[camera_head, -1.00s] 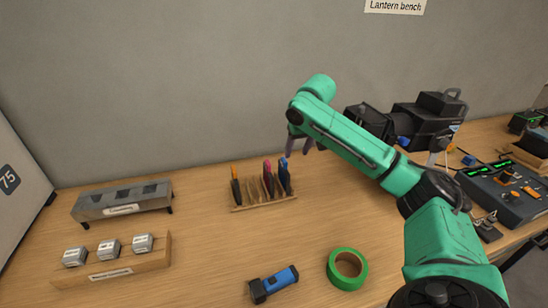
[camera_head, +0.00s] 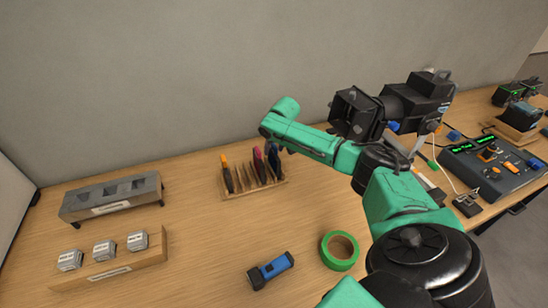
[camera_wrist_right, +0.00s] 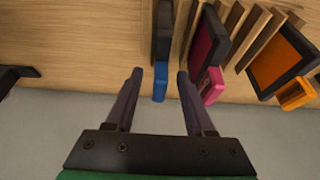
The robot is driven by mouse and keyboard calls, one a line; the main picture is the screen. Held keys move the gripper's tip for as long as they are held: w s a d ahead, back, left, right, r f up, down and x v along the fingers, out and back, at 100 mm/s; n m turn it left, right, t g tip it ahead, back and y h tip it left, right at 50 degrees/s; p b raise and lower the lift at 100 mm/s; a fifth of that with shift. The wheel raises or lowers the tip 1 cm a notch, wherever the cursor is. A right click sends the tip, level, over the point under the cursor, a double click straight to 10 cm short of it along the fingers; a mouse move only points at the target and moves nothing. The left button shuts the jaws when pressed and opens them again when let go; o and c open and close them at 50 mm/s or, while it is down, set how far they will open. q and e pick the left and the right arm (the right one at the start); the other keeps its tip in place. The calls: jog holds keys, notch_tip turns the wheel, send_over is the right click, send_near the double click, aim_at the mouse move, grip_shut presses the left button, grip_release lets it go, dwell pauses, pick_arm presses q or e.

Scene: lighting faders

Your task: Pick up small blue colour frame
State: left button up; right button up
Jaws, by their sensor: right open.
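The small blue colour frame, a thin dark plate with a blue tab (camera_wrist_right: 160,82), stands at the right end of a wooden slotted rack (camera_head: 254,187). In the head view the blue frame (camera_head: 274,161) is partly hidden by my right wrist. My right gripper (camera_wrist_right: 158,76) is open, with its two fingers on either side of the blue tab. The tab lies between the fingertips with a gap on each side. In the head view the fingers are mostly hidden by the arm. My left gripper is not in view.
A pink frame (camera_wrist_right: 208,45) stands close beside the right finger, and an orange frame (camera_wrist_right: 284,62) is further along the rack. A blue torch (camera_head: 271,270) and green tape roll (camera_head: 339,250) lie in front. A black lamp (camera_head: 400,105) stands behind my right arm.

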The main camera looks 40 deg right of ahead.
jog(key=shift+w+f, duration=0.1)
jog(key=shift+f, duration=0.15)
jog(key=shift+c, duration=0.3)
grip_shut()
jog(key=shift+r, duration=0.1)
